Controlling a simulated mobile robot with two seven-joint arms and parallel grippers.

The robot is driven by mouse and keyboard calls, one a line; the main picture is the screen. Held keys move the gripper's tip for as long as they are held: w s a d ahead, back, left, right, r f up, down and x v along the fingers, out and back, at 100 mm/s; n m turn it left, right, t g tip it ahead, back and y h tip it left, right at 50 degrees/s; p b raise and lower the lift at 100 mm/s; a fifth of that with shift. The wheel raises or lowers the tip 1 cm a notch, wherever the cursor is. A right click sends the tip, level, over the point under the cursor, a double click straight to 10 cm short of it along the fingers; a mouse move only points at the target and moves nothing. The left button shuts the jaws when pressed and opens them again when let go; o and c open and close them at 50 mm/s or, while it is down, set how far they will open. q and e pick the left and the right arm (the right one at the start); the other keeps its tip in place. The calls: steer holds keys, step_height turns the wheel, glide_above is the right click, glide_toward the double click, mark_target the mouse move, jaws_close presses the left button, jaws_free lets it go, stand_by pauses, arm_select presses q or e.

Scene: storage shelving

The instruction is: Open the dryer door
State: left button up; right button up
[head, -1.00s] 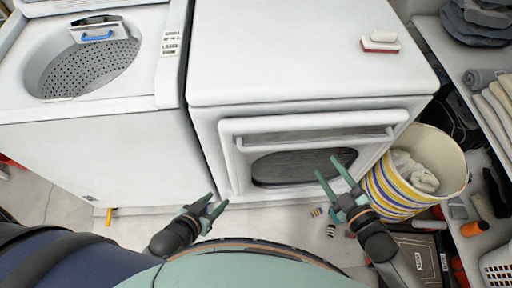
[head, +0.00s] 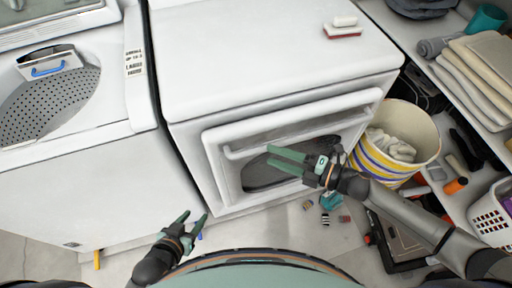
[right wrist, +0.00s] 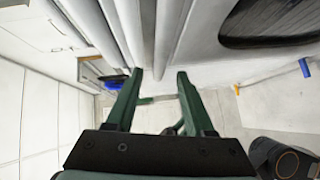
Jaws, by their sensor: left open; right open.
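The white dryer (head: 265,55) stands in the middle of the head view, its front door (head: 222,172) closed. The door has a long horizontal handle bar (head: 290,134) along its top and a dark oval window (head: 262,178), which also shows in the right wrist view (right wrist: 265,18). My right gripper (head: 270,156) is open in front of the door, fingers pointing left, just below the handle bar in the picture. In the right wrist view its open fingers (right wrist: 160,75) reach toward pale door edges; contact is unclear. My left gripper (head: 195,215) is open and empty, low before the dryer's left corner.
A white top-loading washer (head: 70,170) stands left of the dryer. A striped basket (head: 420,135) with cloth stands close to its right. Shelves with folded towels (head: 470,80) are further right. Small items (head: 325,218) lie on the floor. A red-and-white brush (head: 342,30) lies on the dryer.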

mark_target(257, 148)
steer(key=x, duration=0.6)
steer(key=shift+a, duration=0.1)
jaws_close()
stand_by(1.3)
